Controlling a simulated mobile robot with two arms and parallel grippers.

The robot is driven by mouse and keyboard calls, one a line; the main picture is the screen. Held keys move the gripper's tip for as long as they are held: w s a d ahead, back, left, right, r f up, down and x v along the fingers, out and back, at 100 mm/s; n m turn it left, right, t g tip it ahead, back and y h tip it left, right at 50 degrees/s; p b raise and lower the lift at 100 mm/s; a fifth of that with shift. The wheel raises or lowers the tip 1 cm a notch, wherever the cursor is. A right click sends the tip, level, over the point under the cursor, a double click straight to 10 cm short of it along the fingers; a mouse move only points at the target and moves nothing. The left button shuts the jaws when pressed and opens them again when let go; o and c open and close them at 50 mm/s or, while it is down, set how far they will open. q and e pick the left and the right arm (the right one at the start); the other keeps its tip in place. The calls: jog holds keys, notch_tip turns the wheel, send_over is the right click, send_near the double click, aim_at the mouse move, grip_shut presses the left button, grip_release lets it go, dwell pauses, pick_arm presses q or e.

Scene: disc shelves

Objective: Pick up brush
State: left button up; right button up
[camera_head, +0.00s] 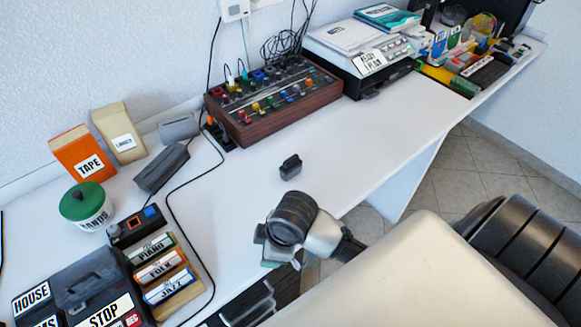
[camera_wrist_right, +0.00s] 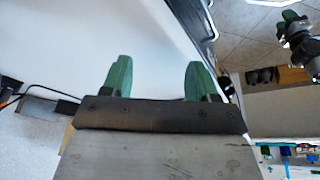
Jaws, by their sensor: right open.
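A small dark block with a raised top (camera_head: 290,167) stands alone on the white table (camera_head: 330,145) in the head view; it looks like the brush, but I cannot be sure. My right gripper shows in the right wrist view (camera_wrist_right: 158,68), its two green fingertips wide apart and nothing between them. In the head view, an arm of mine (camera_head: 292,220) is at the table's front edge, nearer to me than the dark block and apart from it. A green-tipped dark part at the wrist view's upper right looks like my left gripper (camera_wrist_right: 293,25); its jaws are unclear.
A wood-sided mixer (camera_head: 275,105) stands behind the dark block. Grey blocks (camera_head: 162,168), an orange TAPE box (camera_head: 83,155), a green-lidded pot (camera_head: 82,203) and labelled cases (camera_head: 165,265) crowd the left. A black cable crosses the table. Table around the dark block is clear.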

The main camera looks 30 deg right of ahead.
jog(key=w+n, duration=0.1)
jog(key=w, duration=0.1)
jog(key=w+d+n, duration=0.1)
jog(key=w, duration=0.1)
jog(key=w+d+n+g, duration=0.1)
jog(key=w+n, duration=0.1)
jog(key=shift+w+d+r+h, duration=0.1)
jog(key=shift+w+r+h, duration=0.2)
jog(key=shift+h, duration=0.1)
jog(key=w+d+n, duration=0.1)
jog(key=w+d+r, duration=0.1)
jog(key=w+d, duration=0.1)
jog(key=w+d+r+n, duration=0.1)
jog(key=w, duration=0.1)
jog(key=shift+d+n+g+h, duration=0.25)
jog(key=shift+n+g+h, duration=0.05)
jog(key=shift+g+h, duration=0.1)
jog(key=n+g, duration=0.1)
jog(key=n, duration=0.1)
send_near(291, 166)
jog(key=shift+w+a+f+h, duration=0.1)
jog(key=shift+w+f+h, duration=0.3)
jog(key=shift+w+f, duration=0.25)
notch_tip(291, 166, down, 5)
jog(key=shift+s+f, duration=0.2)
jog(key=shift+f, duration=2.5)
jog(key=c, duration=1)
jog(key=shift+r, duration=0.1)
